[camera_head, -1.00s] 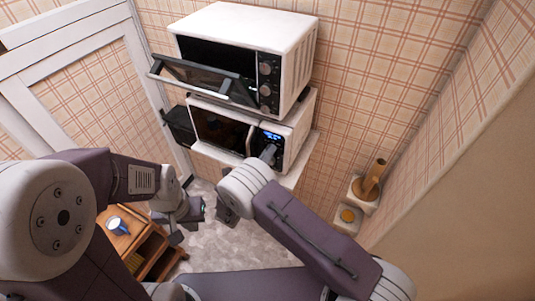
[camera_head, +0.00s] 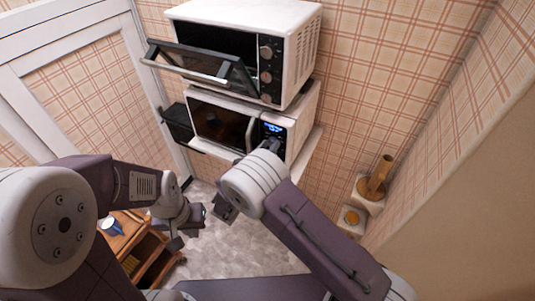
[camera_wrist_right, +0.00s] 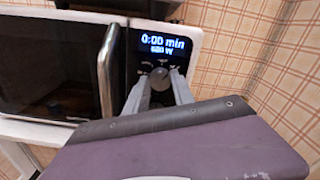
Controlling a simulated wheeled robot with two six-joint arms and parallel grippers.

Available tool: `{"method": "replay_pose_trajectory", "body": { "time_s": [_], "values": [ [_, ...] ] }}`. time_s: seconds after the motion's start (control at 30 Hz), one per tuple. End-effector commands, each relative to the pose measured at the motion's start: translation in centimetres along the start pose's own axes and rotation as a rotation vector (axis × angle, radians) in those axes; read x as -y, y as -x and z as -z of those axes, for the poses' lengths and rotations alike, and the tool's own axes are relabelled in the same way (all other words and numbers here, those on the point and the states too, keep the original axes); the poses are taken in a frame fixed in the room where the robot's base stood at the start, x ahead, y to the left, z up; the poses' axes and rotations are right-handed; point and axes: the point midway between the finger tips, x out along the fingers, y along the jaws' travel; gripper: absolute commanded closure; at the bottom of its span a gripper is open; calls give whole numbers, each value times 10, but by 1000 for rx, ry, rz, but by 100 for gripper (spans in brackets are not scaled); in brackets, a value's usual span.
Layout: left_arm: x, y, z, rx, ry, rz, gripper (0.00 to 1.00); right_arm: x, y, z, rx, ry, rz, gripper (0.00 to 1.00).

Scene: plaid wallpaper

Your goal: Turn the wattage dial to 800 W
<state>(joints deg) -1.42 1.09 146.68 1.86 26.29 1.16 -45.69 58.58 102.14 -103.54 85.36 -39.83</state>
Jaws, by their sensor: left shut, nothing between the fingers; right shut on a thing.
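The lower white microwave (camera_head: 305,118) stands against the wall with its door shut. Its lit display (camera_head: 273,128) shows in the right wrist view (camera_wrist_right: 162,45) as "0:00 min" above a small wattage figure, which looks like 620 or 680 W but is too blurred to tell. The round grey dial (camera_wrist_right: 160,76) sits below the display. My right gripper (camera_wrist_right: 160,86) is shut on the dial, one finger on each side. In the head view, its wrist partly hides the dial. My left gripper (camera_head: 190,214) is shut and empty, low over the floor, away from the microwave.
A white toaster oven (camera_head: 245,14) stands above the microwave, its glass door (camera_head: 200,62) folded down and sticking out. A wooden cabinet (camera_head: 150,260) is at lower left. A wooden holder (camera_head: 376,178) stands at right. The microwave's handle (camera_wrist_right: 106,75) is left of the dial.

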Motion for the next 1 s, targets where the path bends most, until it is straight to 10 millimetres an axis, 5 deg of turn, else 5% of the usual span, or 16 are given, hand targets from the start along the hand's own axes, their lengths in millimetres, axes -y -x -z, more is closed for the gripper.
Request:
{"method": "replay_pose_trajectory", "body": {
  "time_s": [1.0],
  "values": [
    [3, -135, -14, 0, 0, 0, 100, -1, -1, 4, 1, -860, 2, 100]
  ]
}}
